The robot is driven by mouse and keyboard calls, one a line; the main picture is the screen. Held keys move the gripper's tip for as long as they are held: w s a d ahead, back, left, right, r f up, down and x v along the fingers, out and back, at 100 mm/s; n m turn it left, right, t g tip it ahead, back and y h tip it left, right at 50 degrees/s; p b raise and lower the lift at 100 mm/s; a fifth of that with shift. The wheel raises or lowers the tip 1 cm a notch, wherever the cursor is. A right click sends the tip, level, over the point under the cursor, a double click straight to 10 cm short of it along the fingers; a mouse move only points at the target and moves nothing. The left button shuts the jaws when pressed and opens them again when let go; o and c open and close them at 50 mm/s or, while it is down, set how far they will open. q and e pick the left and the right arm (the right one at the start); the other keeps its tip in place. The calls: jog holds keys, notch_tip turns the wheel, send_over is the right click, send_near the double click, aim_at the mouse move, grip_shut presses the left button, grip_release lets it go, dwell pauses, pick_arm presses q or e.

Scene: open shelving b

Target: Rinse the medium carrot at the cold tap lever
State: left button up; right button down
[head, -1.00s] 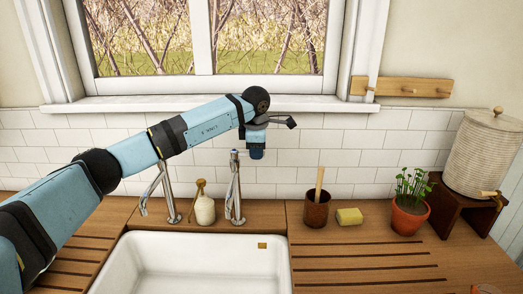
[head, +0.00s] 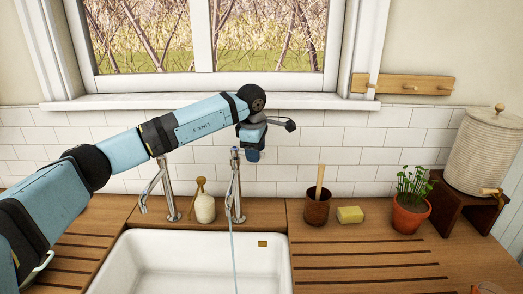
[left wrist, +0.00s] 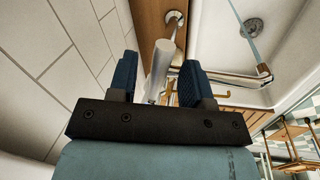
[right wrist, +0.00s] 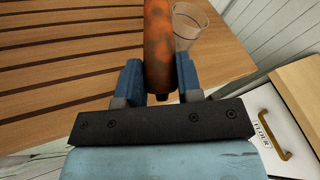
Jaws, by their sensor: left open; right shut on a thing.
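Two chrome taps stand behind the white sink (head: 262,272). From the right-hand tap (head: 236,200) a thin stream of water (head: 232,255) falls into the sink. My left gripper (head: 254,157) is at the top of that tap. In the left wrist view its two blue fingers (left wrist: 157,78) are open, with the tap's pale metal lever (left wrist: 161,65) between them; I cannot tell if they touch it. The orange carrot (right wrist: 158,45), with dark dirty patches, is held between the fingers of my right gripper (right wrist: 160,78), over the wooden worktop. The right gripper is outside the head view.
A soap bottle (head: 204,208) stands between the taps. Right of the sink are a brown pot (head: 317,212), a yellow sponge (head: 350,215) and a potted plant (head: 410,215). A clear glass (right wrist: 192,28) stands beyond the carrot. The grooved drainboard (head: 360,262) is mostly clear.

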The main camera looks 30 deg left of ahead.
pick_arm(q)
notch_tip(320, 180, up, 12)
jog(key=s+b, duration=0.1)
jog(key=s, duration=0.1)
jog(key=shift+s+d+b, duration=0.15)
jog(key=shift+d+b, duration=0.1)
jog(key=shift+b, duration=0.1)
pick_arm(e)
jog(key=shift+f, duration=0.85)
